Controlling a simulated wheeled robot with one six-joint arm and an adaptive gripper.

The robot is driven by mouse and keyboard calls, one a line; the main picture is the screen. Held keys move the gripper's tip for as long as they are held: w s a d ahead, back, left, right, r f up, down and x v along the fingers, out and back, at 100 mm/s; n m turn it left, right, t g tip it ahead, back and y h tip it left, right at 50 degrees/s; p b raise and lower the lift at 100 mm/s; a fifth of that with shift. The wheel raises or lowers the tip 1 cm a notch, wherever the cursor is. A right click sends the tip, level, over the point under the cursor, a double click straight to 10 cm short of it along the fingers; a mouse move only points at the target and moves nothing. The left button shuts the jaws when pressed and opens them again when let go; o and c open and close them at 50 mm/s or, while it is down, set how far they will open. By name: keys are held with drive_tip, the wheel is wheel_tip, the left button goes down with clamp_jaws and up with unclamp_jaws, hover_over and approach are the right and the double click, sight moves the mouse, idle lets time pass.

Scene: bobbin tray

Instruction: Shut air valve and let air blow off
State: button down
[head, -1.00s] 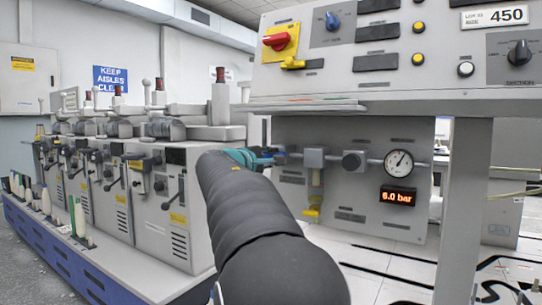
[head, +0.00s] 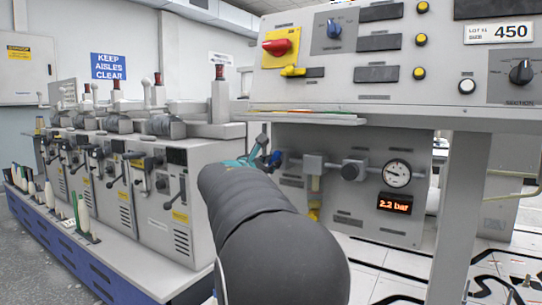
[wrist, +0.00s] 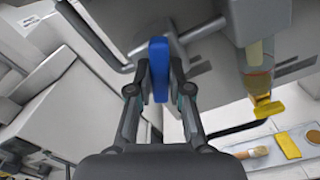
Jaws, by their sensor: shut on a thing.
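My gripper (wrist: 159,80) is shut on the blue valve handle (wrist: 158,50), with one finger on each side of it in the wrist view. In the head view, the teal gripper (head: 260,148) is at the left end of the air line, and part of the blue handle (head: 275,160) shows beside it. My arm hides the area below. The round pressure gauge (head: 397,173) sits at the right of the pipe. The red-lit display (head: 395,204) under it reads 2.2 bar.
A filter unit with a yellow bottom (head: 314,209) hangs from the line close to the right of my gripper. The control panel (head: 350,95) overhangs above. Grey machine units (head: 185,185) stand to the left.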

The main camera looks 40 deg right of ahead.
drive_tip(key=n+p, duration=0.3)
drive_tip(key=shift+r+n, duration=0.1)
drive_tip(key=shift+n, duration=0.3)
drive_tip(key=shift+n+p, duration=0.55)
drive_tip(key=shift+n, duration=0.15)
drive_tip(key=shift+f, duration=0.2)
drive_tip(key=c, duration=1.1)
unclamp_jaws()
drive_tip(key=shift+a, duration=0.1)
drive_tip(key=v, duration=1.1)
drive_tip(key=shift+s+a+r, duration=0.1)
drive_tip(key=shift+s+a, duration=0.05)
drive_tip(key=shift+a, duration=0.2)
